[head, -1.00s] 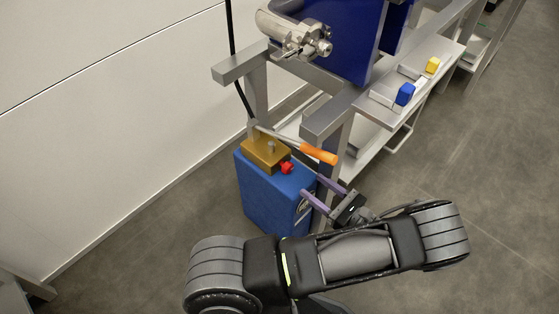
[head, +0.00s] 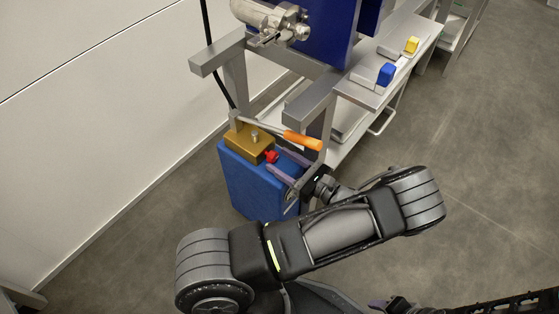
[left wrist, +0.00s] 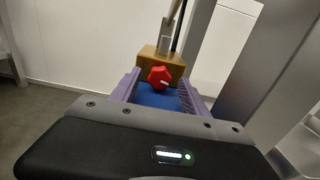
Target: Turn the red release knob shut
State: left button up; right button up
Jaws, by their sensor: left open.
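The red release knob (head: 271,156) sits on the side of a brass-coloured block (head: 249,143) on top of a blue pump body (head: 250,190). My left gripper (head: 279,162) is open, its purple fingers pointing at the knob. In the left wrist view the knob (left wrist: 159,77) shows between the fingertips (left wrist: 159,78), with room on both sides. I cannot tell whether the fingertips reach past it; neither finger appears to touch it. My right gripper (head: 402,304) is partly cut off at the bottom edge of the head view, its jaws unclear.
An orange-handled lever (head: 302,140) slants above the knob, close to my left gripper. The grey steel frame (head: 312,105) stands just behind. A shelf (head: 400,58) holds a blue block (head: 386,74) and a yellow block (head: 411,45). Floor to the right is clear.

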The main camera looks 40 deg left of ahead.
pick_arm(q)
jog(key=shift+a, duration=0.55)
jog(key=shift+c, duration=0.2)
grip_shut()
